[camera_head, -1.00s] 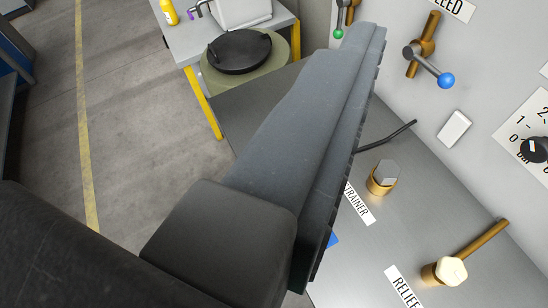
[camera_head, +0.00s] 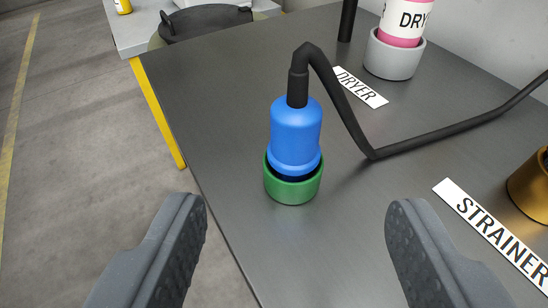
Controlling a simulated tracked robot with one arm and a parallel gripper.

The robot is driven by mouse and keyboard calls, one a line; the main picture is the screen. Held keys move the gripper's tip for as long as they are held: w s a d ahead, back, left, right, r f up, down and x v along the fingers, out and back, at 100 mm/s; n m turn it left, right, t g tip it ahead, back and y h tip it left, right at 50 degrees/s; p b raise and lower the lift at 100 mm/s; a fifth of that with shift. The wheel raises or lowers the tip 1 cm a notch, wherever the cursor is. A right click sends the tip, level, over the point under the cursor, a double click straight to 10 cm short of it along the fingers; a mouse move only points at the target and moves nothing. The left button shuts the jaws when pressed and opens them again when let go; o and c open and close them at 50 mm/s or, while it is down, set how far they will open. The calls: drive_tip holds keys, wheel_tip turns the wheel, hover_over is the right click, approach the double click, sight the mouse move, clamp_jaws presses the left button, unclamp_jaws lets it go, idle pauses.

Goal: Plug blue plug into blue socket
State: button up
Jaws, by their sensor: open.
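The blue plug (camera_head: 295,136) stands upright in a green ring-shaped holder (camera_head: 293,188) near the left edge of the grey bench. A black cable (camera_head: 325,68) leaves its top, bends down to the bench and runs off to the right. My gripper (camera_head: 296,222) is open and empty, with one finger at the lower left and one at the lower right. The plug lies ahead of the gap between the fingers, apart from both. No blue socket shows in this view.
A grey bench (camera_head: 225,90) carries a DRYER label (camera_head: 361,87), a pink and white cylinder (camera_head: 405,18) in a grey cup, a STRAINER label (camera_head: 492,232) and a brass fitting (camera_head: 530,186). Floor lies at left. A side table with a black round lid (camera_head: 205,22) stands behind.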

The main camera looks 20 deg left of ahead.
sight(297, 137)
drive_tip(key=shift+p+x, duration=2.1)
drive_tip(key=shift+x, duration=1.9)
drive_tip(key=shift+d+f+x, duration=0.1)
drive_tip(key=shift+f+x, duration=0.05)
drive_tip(key=shift+x, duration=0.7)
drive_tip(key=shift+d+f+x, duration=0.1)
drive_tip(key=shift+f+x, duration=0.1)
drive_tip(key=shift+x, duration=0.65)
drive_tip(key=shift+d+f+x, duration=0.1)
drive_tip(key=shift+f+x, duration=0.05)
drive_tip(key=shift+x, duration=0.7)
drive_tip(key=shift+s, duration=0.15)
drive_tip(key=c, duration=1.1)
